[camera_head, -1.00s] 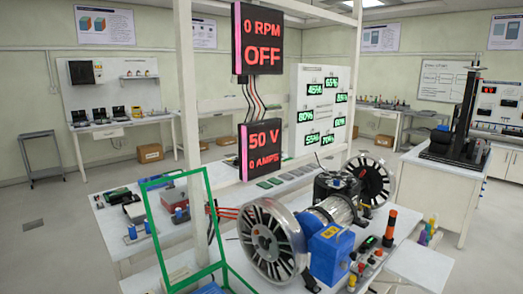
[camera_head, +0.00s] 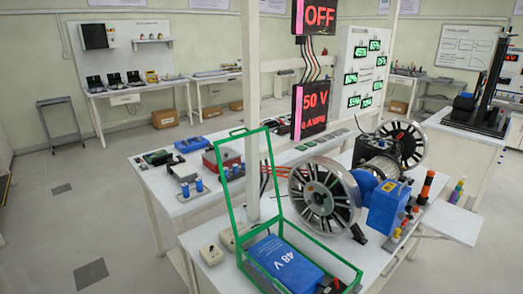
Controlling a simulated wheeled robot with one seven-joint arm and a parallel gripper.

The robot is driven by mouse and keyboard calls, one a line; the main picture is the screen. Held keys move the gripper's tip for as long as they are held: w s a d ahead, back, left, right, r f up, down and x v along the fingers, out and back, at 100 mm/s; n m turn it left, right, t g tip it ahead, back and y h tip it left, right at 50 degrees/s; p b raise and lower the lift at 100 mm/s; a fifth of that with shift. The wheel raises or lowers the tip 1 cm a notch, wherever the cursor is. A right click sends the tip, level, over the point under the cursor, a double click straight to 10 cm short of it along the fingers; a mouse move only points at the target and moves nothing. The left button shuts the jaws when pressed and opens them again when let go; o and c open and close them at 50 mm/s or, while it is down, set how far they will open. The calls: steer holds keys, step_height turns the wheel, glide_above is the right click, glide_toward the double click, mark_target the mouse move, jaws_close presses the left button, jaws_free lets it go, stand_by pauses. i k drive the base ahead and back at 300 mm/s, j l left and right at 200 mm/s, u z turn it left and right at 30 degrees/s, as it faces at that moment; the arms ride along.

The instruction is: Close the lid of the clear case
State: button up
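The clear case (camera_head: 322,246) has green edges and stands on the near edge of the white bench. Its lid (camera_head: 223,190), a clear panel in a green frame, stands up nearly vertical from the case's left side, so the case is open. A blue battery block (camera_head: 285,268) marked 48 V lies inside the case. The lower front of the case is cut off by the picture's bottom edge. My gripper is not in view.
A silver spoked wheel (camera_head: 325,199) and a blue motor block (camera_head: 388,207) stand right behind the case. Beige sockets (camera_head: 212,255) sit left of the case. The floor on the left is clear.

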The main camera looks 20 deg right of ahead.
mark_target(216, 143)
steer(key=i+j+z, duration=0.4)
steer(key=j+z, duration=0.2)
steer(key=i+j+z, duration=0.1)
steer(key=j+z, duration=0.2)
steer(key=j, duration=0.2)
steer(key=i+j+z, duration=0.1)
steer(key=j+z, duration=0.55)
steer(key=j, duration=0.2)
